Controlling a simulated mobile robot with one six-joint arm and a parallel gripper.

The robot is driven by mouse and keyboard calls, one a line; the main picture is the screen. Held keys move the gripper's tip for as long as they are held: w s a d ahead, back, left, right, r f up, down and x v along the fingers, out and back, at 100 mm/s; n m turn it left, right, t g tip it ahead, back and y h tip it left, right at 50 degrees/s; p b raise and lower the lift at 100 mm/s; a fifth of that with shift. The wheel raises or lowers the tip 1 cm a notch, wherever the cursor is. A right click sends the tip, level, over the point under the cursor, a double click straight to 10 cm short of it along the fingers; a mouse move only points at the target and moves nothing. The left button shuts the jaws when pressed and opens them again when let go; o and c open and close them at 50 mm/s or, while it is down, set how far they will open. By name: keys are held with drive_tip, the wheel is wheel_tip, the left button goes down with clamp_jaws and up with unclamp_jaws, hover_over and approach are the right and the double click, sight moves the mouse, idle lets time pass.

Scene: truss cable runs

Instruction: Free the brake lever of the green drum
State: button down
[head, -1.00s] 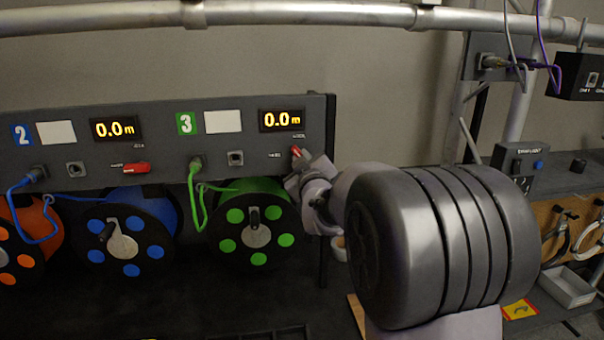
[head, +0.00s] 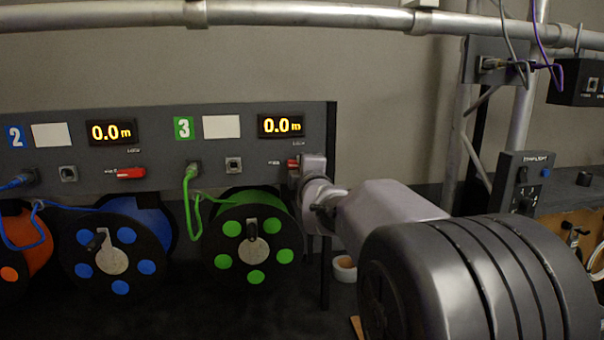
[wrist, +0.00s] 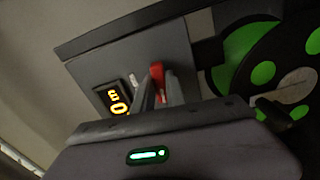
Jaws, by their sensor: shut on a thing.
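The green drum (head: 254,197) hangs under the panel section numbered 3, with green dots on its black flange; part of it shows at the right of the wrist view (wrist: 262,73). Its red brake lever (head: 292,163) is on the panel right of the socket, mostly hidden by my gripper in the head view. In the wrist view the red lever (wrist: 157,76) stands between my fingertips. My gripper (wrist: 160,92) is shut on the lever. In the head view my gripper (head: 299,170) is against the panel's right end.
The blue drum (head: 119,241) has its own red lever (head: 131,173), lying level. A green cable (head: 190,195) is plugged in at panel 3, left of my gripper. A truss tube (head: 300,14) runs across the top. A black post stands under the panel's right end.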

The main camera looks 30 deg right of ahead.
drive_tip(key=shift+n, duration=0.5)
drive_tip(key=shift+b, duration=0.3)
drive_tip(key=c, duration=1.4)
unclamp_jaws()
drive_tip(key=shift+o, duration=0.2)
drive_tip(key=p+v, duration=0.1)
drive_tip(key=v, duration=1.6)
drive_tip(key=shift+s+p, duration=0.25)
drive_tip(key=shift+p, duration=0.1)
drive_tip(key=shift+a, duration=0.1)
